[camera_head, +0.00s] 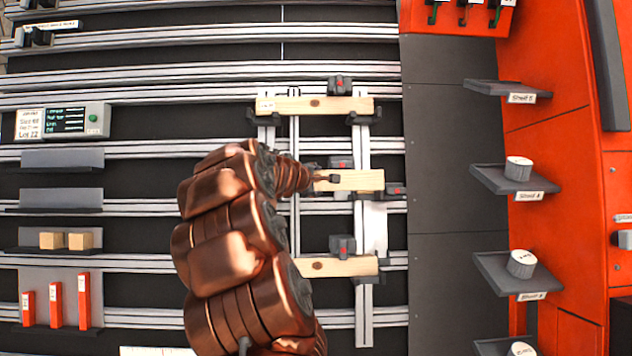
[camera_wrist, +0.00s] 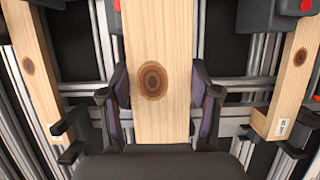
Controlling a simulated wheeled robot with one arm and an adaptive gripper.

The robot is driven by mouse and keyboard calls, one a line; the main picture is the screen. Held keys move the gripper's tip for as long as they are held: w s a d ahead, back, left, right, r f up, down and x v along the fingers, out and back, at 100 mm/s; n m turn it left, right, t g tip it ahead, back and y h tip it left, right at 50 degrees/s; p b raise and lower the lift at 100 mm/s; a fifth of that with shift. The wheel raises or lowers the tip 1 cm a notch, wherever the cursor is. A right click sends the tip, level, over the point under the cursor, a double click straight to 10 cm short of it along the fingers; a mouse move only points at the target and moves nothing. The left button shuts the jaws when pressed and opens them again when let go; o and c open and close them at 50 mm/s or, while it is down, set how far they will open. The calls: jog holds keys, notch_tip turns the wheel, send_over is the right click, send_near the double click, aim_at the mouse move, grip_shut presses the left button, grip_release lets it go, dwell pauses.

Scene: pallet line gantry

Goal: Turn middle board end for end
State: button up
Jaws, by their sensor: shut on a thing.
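The middle board (camera_head: 360,180) is pale wood and lies level in the head view, with its left part hidden behind my gripper (camera_head: 318,179). In the wrist view the same board (camera_wrist: 160,35) runs between the two dark fingers of my gripper (camera_wrist: 160,95), which are shut on its sides. A round brown knot shows on its face near the fingers. No label shows on its visible part. A dark clamp with a red button (camera_head: 340,162) sits just above the board, and another dark holder (camera_head: 396,190) is at its right end.
The upper board (camera_head: 345,106), with a label at its left end, and the lower board (camera_head: 345,267) rest in dark holders on the rails. Shelves with white tubs (camera_head: 518,168) stand at right. Orange blocks (camera_head: 83,300) and wooden blocks (camera_head: 52,240) stand at left.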

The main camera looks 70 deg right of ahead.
jog(key=shift+r, duration=0.1)
dwell(0.4)
jog(key=shift+r+p, duration=0.4)
jog(key=shift+p, duration=0.55)
jog(key=p, duration=0.2)
jog(key=shift+w+r+p, duration=0.15)
jog(key=shift+r+p, duration=0.15)
jog(key=shift+p, duration=0.7)
jog(key=shift+f+p, duration=0.1)
jog(key=shift+p, duration=0.5)
jog(key=shift+s+f+p, duration=0.2)
jog(key=shift+f+p, duration=0.2)
jog(key=shift+p, duration=0.4)
jog(key=shift+f, duration=0.25)
